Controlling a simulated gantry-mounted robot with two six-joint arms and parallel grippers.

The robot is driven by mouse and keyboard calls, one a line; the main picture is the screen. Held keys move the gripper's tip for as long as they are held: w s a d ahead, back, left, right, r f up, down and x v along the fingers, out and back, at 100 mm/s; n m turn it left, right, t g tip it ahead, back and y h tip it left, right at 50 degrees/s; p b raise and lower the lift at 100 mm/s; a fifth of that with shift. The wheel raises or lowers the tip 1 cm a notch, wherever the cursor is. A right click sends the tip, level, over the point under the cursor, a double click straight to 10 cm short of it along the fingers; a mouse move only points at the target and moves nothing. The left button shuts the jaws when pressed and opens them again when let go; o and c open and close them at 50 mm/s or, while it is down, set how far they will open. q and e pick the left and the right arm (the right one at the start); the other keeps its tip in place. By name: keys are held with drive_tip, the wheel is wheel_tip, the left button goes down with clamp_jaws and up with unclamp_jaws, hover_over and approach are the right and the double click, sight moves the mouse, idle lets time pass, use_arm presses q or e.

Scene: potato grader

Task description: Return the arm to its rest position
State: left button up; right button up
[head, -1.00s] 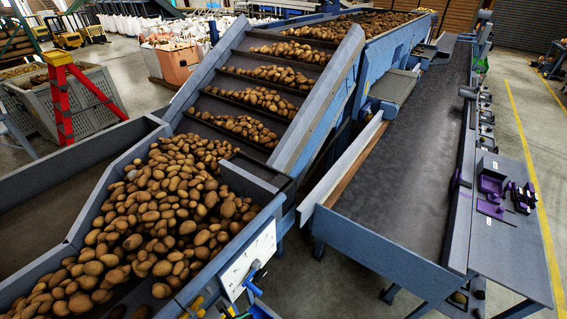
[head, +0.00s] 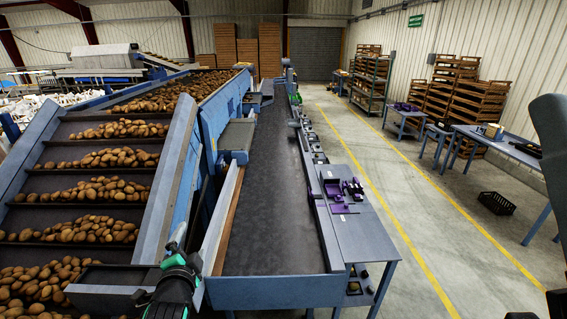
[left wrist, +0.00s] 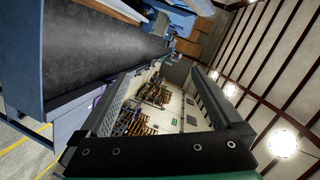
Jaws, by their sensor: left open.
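My left gripper (head: 184,254) shows at the bottom of the head view, dark with green parts, low in front of the near end of the grader between the potato elevator and the long dark belt. In the left wrist view its two dark fingers (left wrist: 160,82) stand wide apart with nothing between them. My left arm shows only as a short piece below the gripper. A dark shape at the right edge of the head view may be part of my right arm; my right gripper does not show.
The potato elevator (head: 176,150) rises at the left. The long dark belt (head: 268,200) runs away from me. A side table (head: 366,236) with purple holders (head: 334,189) stands right of it. Open floor (head: 430,215) lies further right, with a black crate (head: 496,203) and shelves behind.

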use_arm(q)
drive_tip(key=s+d+r+n+t, duration=0.1)
drive_tip(key=s+r+n+t, duration=0.15)
drive_tip(key=r, duration=0.75)
drive_tip(key=s+d+r+n+t+h+p, duration=0.1)
drive_tip(key=s+d+r+t, duration=0.2)
drive_tip(key=r, duration=0.6)
drive_tip(key=s+r+n+t, duration=0.15)
drive_tip(key=s+r, duration=0.35)
drive_tip(key=r, duration=0.5)
drive_tip(key=s+d+r+n+t+h, duration=0.1)
drive_tip(key=s+r+n+t+h, duration=0.1)
drive_tip(key=s+r, duration=0.3)
drive_tip(key=s+d+r+n+t+h, duration=0.1)
drive_tip(key=s+r+n+t+h, duration=0.1)
drive_tip(key=s+r, duration=0.4)
drive_tip(key=s+n+t, duration=0.1)
drive_tip(key=s, duration=0.4)
drive_tip(key=shift+s+r+t, duration=0.3)
drive_tip(key=shift+t, duration=0.1)
